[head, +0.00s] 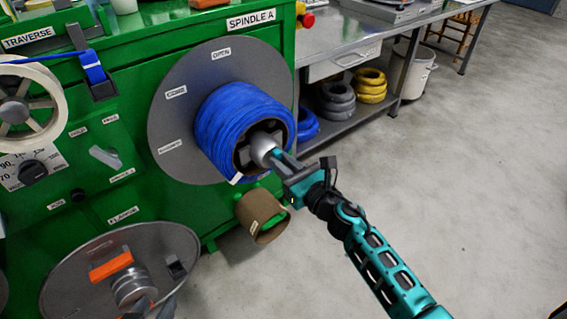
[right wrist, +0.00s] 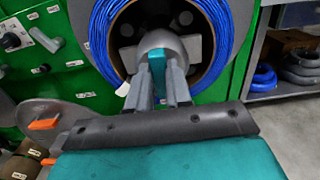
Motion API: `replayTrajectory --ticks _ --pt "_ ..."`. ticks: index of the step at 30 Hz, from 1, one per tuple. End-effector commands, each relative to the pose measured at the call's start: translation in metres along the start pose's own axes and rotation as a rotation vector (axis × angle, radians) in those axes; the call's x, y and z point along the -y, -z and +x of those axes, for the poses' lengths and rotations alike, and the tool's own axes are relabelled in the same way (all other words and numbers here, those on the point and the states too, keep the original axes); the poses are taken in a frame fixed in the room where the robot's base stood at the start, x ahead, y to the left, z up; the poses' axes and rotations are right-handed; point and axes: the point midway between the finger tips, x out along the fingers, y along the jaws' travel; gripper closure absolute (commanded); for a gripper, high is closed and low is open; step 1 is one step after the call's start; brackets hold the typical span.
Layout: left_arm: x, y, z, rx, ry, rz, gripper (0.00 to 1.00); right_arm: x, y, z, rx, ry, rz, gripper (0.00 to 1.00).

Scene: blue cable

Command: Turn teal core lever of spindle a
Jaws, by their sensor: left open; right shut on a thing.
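Spindle A is on the green machine, with a large grey flange (head: 172,105) labelled OPEN and CORE. A coil of blue cable (head: 222,125) is wound on its core, and the coil also shows in the right wrist view (right wrist: 101,40). My right gripper (head: 275,160) reaches to the spindle's grey hub from the lower right. In the right wrist view its fingers are shut on the teal core lever (right wrist: 157,68), at the hub's front.
A second grey flange with an orange lever (head: 111,267) stands at the lower left. A brown cardboard core (head: 262,214) hangs below the blue coil. A metal bench (head: 350,45) with grey and yellow coils stands at right. The floor at right is clear.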

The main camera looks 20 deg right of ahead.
Motion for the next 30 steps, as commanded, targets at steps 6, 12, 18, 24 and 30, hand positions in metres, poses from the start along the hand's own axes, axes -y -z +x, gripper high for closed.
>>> replayTrajectory --ticks 6,12,18,24,30 --pt "-0.0002 0.0002 -0.0001 -0.001 0.000 0.000 0.57 -0.0002 0.0001 -0.0002 0.000 -0.001 0.002 1.00" --pt "-0.0003 0.0009 -0.0005 -0.002 0.000 0.000 0.57 0.0003 0.0000 -0.0002 -0.001 -0.001 0.043 1.00" --pt "-0.0003 0.0026 -0.0013 -0.005 0.000 0.000 0.57 0.0016 -0.0002 0.0000 -0.001 -0.002 0.153 1.00" --pt "-0.0001 0.0032 -0.0021 -0.004 0.001 0.000 0.57 0.0035 -0.0001 0.0001 -0.001 -0.002 0.327 1.00" --pt "0.0002 0.0040 -0.0032 -0.003 0.002 0.000 0.57 0.0053 0.0006 0.0002 -0.001 -0.002 0.519 1.00"
